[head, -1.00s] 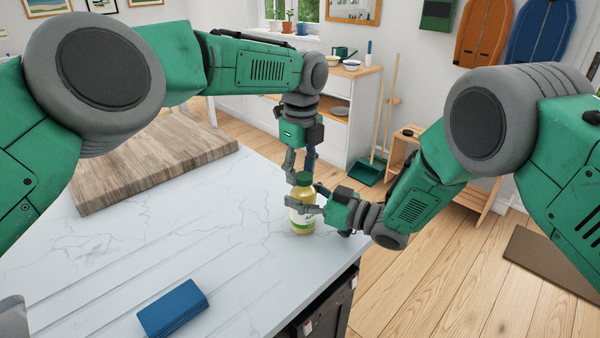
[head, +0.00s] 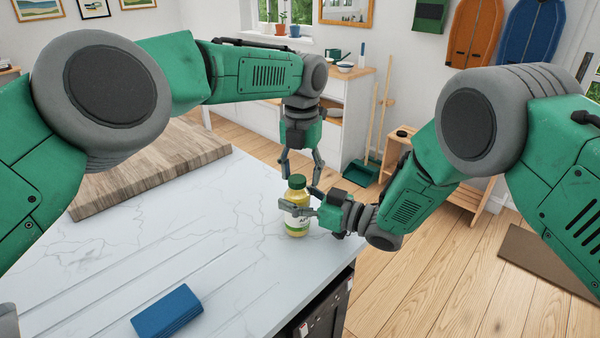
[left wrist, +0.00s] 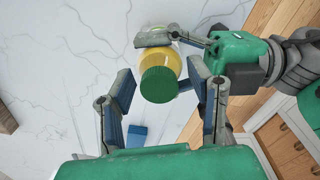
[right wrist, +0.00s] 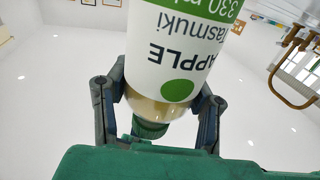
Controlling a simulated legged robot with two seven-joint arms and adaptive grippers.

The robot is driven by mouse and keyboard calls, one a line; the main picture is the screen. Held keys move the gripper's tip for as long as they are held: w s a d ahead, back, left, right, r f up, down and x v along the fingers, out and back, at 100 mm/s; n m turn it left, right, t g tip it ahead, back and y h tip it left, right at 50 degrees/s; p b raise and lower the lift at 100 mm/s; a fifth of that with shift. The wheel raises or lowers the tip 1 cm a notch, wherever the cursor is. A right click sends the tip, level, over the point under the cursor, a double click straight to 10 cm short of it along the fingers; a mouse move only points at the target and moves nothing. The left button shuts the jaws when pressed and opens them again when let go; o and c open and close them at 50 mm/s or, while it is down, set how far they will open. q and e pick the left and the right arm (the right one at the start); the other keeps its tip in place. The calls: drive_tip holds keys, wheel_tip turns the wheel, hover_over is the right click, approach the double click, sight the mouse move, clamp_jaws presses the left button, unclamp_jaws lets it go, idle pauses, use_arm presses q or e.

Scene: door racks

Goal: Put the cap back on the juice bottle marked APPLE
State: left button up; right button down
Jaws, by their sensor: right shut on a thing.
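The APPLE juice bottle (head: 297,226), with yellow juice and a white and green label, stands upright near the counter's right edge. Its label reads APPLE in the right wrist view (right wrist: 180,50). The green cap (head: 297,182) sits on the bottle's neck, also in the left wrist view (left wrist: 159,84) and right wrist view (right wrist: 149,129). How tightly it is screwed on I cannot tell. My right gripper (head: 303,204) is shut around the bottle's upper body from the right. My left gripper (head: 301,170) points down above the cap, open and empty, its fingers spread on either side.
A blue folded item (head: 168,311) lies on the marble counter (head: 190,235) at the front. A wooden board (head: 150,168) lies at the counter's back left. The counter left of the bottle is clear. A wooden stand (head: 398,150) is on the floor beyond.

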drive_tip(key=shift+f, duration=0.1)
use_arm(q)
drive_tip(key=shift+r, duration=2.25)
drive_tip(key=shift+a, duration=0.1)
drive_tip(key=shift+c, duration=0.4)
